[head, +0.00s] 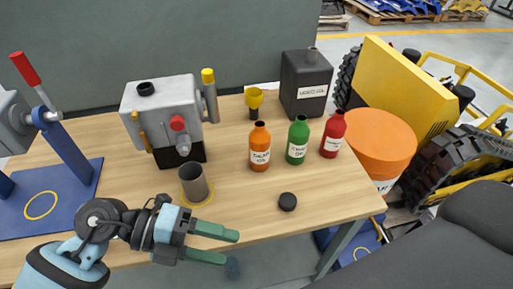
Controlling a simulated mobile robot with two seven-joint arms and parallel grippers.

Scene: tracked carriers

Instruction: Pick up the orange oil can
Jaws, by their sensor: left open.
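The orange oil can (260,149) is a bottle with a dark cap and a white label. It stands upright on the wooden table, left of a green bottle (298,141) and a red bottle (332,136). My left gripper (232,248) is open and empty, with green fingers pointing right. It is at the table's front edge, nearer to me than the orange can and well apart from it. My right gripper does not show.
A grey metal cup (193,184) stands between my left arm and the grey machine (165,118). A black cap (288,202) lies in front of the bottles. An orange drum (376,144) stands at right.

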